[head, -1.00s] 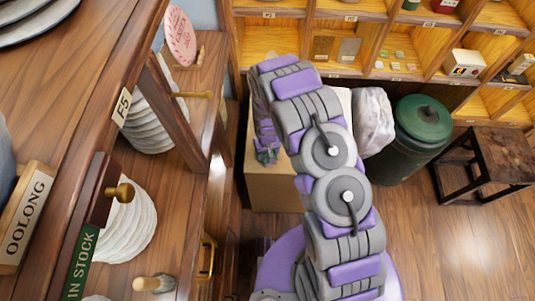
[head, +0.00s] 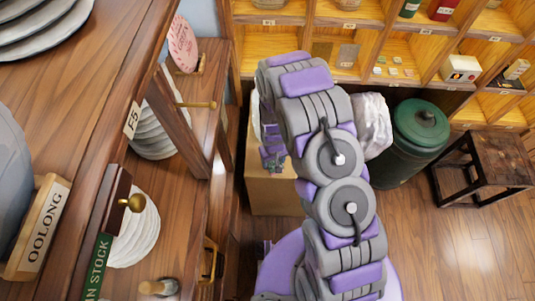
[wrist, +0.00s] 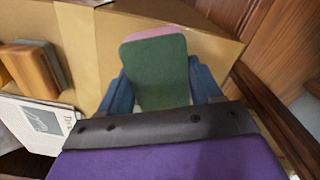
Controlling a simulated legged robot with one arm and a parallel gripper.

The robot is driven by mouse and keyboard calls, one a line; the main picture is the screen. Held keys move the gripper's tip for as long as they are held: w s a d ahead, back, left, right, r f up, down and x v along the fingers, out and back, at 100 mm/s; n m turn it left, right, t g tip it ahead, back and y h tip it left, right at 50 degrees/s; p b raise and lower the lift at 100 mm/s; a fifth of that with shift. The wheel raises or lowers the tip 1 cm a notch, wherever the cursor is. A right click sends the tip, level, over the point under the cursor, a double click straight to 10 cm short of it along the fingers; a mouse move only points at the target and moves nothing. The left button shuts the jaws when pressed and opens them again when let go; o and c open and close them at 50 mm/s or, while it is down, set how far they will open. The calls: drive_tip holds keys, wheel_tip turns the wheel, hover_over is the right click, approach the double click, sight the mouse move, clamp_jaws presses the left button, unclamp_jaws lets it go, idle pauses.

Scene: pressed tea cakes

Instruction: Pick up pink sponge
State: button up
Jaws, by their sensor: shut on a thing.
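In the wrist view the pink sponge (wrist: 150,36) shows a thin pink edge and a dark green face. My gripper (wrist: 160,78) has one blue-grey finger on each side of it and is shut on it. The sponge is over a tan cardboard surface; whether it touches that surface I cannot tell. In the head view my gripper (head: 273,158) hangs above the cardboard box (head: 272,195), partly behind my arm. The sponge cannot be made out there.
In the wrist view, a brown block (wrist: 35,68) and a printed paper (wrist: 40,122) lie at left. In the head view, a green bin (head: 415,140) and dark stool (head: 485,165) stand right of the box. A wooden cabinet (head: 190,205) borders the left.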

drive_tip(key=s+d+r+p, duration=0.1)
drive_tip(key=s+d, duration=0.5)
drive_tip(key=s, duration=0.4)
drive_tip(key=shift+d+p, duration=0.3)
drive_tip(key=shift+d, duration=0.05)
